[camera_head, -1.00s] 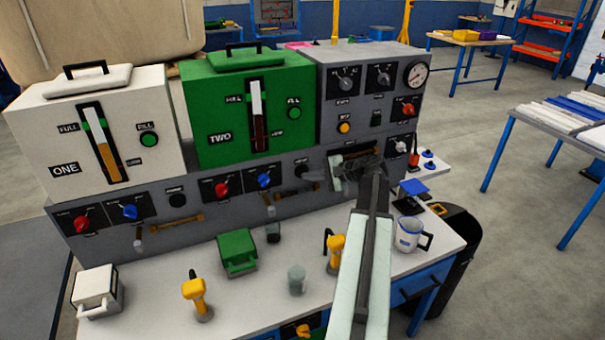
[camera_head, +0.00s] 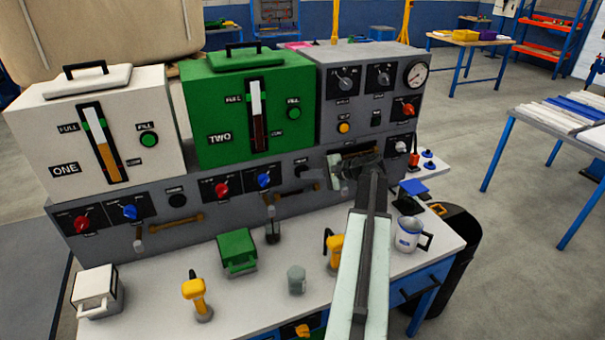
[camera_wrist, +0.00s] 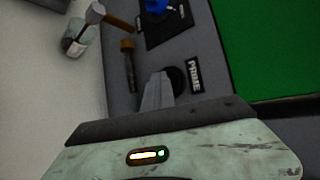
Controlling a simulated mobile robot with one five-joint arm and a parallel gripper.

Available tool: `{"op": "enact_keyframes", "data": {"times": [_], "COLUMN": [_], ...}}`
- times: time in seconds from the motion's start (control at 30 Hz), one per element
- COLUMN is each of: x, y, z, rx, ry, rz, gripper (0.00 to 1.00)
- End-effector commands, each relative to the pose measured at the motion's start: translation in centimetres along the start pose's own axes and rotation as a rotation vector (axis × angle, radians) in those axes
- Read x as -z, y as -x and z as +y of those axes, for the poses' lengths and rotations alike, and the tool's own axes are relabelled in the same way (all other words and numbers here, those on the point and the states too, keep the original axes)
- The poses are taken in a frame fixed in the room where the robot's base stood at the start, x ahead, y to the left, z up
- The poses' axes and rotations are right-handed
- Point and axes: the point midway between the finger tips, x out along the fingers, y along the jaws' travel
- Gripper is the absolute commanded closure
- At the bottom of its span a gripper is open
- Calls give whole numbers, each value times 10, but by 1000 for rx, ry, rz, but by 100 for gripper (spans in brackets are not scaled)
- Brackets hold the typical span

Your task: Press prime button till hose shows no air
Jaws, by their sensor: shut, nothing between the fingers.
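The black round prime button (camera_wrist: 178,78) sits beside its PRIME label (camera_wrist: 194,75) in the wrist view; it also shows on the grey panel below the green tank in the head view (camera_head: 302,171). My gripper (camera_wrist: 157,76) is shut and empty, its fingertips at the button's left edge in the wrist view. I cannot tell whether they touch it. The brown hose (camera_wrist: 130,66) runs along the panel to the left of the fingers; air inside it cannot be made out. The metal spout (camera_wrist: 95,12) stands over a small cup (camera_wrist: 77,40).
The green tank (camera_head: 225,115) and white tank (camera_head: 85,130) stand above the panel. A green box (camera_head: 237,252), yellow-handled tools (camera_head: 196,295), a grey jar (camera_head: 296,280) and a white mug (camera_head: 409,233) stand on the bench. Another black button (camera_head: 177,200) is under the white tank.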

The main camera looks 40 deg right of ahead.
Motion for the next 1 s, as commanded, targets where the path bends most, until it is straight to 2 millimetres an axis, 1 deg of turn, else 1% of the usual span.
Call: {"op": "enact_keyframes", "data": {"times": [0.23, 0.5, 0.87, 1.0], "x": [0, -7, -8, -13], "y": [1, 10, 12, 17], "z": [0, 8, 9, 13], "rx": [1, 1, 1, 0], "ry": [0, -1, 0, 0], "rz": [1, 2, 1, 1], "gripper": [100, 100, 100, 100]}}
